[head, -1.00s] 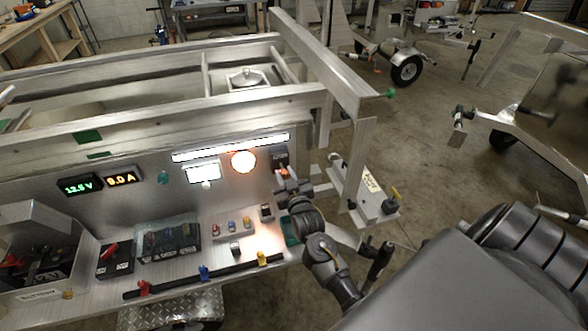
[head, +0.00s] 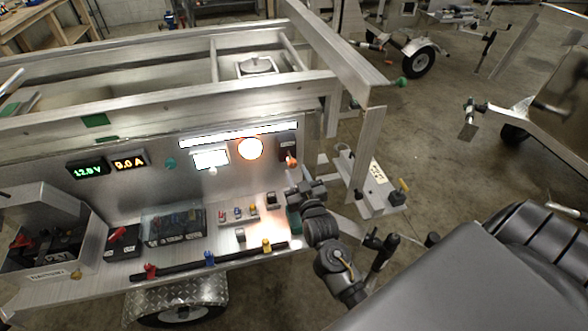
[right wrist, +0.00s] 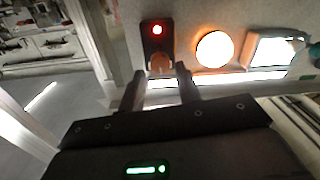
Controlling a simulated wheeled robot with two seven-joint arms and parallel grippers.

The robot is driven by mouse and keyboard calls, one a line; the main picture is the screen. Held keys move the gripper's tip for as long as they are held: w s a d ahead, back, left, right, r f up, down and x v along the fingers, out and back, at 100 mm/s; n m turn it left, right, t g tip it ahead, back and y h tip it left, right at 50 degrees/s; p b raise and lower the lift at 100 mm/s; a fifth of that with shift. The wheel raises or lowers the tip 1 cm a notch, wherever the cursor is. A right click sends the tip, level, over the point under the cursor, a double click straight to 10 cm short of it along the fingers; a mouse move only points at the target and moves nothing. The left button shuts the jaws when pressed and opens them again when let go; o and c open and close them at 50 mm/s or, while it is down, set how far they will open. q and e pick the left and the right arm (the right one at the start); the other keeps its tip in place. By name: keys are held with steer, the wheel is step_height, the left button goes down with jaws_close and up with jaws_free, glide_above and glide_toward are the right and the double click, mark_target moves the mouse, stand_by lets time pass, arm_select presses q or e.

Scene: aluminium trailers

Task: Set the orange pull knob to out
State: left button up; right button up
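The orange pull knob (head: 291,161) stands out from a small black plate (head: 287,143) at the right end of the trailer's metal panel. In the right wrist view the knob (right wrist: 159,64) sits below a lit red lamp (right wrist: 157,29) on the black plate. My right gripper (head: 300,187) is just below and in front of the knob in the head view. In the right wrist view its two fingers (right wrist: 160,76) are apart and empty, with the knob just beyond and between their tips. Whether either finger touches it is hard to tell. My left gripper is not in view.
A glowing round lamp (head: 249,148) and a lit white display (head: 211,158) are left of the knob. Small coloured switches (head: 238,213) sit on the shelf below. A trailer post (head: 364,150) and bracket stand to the right. Open floor lies further right.

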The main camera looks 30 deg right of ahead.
steer(key=b+v, duration=0.1)
steer(key=v, duration=0.5)
steer(key=shift+s, duration=0.35)
steer(key=shift+a, duration=0.1)
